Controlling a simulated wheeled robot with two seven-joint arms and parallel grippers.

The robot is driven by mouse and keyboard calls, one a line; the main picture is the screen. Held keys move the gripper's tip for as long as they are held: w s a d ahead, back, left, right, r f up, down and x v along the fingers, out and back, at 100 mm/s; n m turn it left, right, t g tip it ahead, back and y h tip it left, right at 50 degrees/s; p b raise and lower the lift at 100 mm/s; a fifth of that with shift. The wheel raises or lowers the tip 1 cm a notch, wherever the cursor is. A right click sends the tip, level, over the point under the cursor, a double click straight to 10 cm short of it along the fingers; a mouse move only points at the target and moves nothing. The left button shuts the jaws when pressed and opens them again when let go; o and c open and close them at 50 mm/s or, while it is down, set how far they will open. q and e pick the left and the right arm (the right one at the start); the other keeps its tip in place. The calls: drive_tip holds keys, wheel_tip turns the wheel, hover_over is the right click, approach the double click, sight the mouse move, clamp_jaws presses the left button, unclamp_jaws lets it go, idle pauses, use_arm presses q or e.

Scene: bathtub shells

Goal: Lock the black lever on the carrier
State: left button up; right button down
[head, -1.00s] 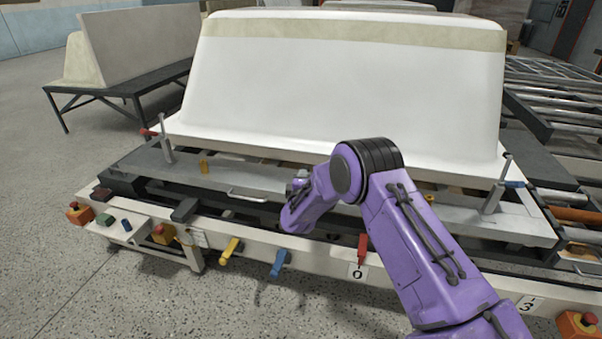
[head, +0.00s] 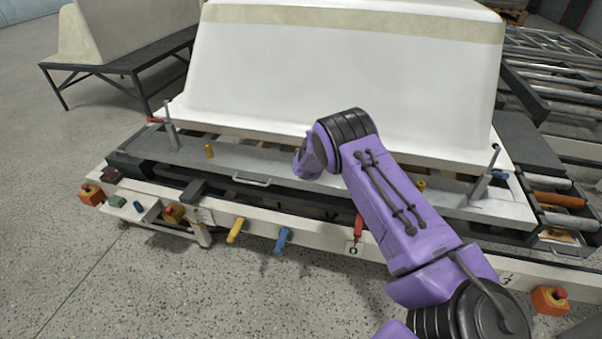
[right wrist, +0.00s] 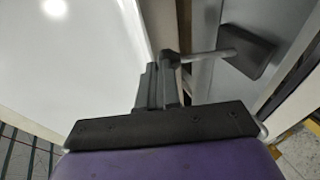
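In the head view, a black lever with a flat dark end (head: 193,190) sits on the left part of the carrier's front rail (head: 330,245). My right arm reaches across the carrier, and my right gripper is mostly hidden behind its wrist there. In the right wrist view, the gripper's fingers (right wrist: 160,85) are close together and look shut. A grey rod with a dark flat paddle (right wrist: 248,50) extends right from near the fingertips; I cannot tell whether they touch it. My left gripper is not in view.
A large white tub shell (head: 340,75) stands on the carrier behind my arm. A yellow handle (head: 236,230), a blue handle (head: 283,240) and a red handle (head: 358,229) hang along the front rail. Upright clamps stand at both ends. Rollers (head: 560,200) lie at right.

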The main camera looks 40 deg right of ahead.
drive_tip(key=shift+w+r, duration=0.15)
drive_tip(key=shift+r, duration=0.1)
drive_tip(key=d+r+p+v, duration=0.1)
drive_tip(key=p+v, duration=0.3)
drive_tip(key=v, duration=0.9)
drive_tip(key=shift+a+r, duration=0.2)
drive_tip(key=shift+r, duration=0.5)
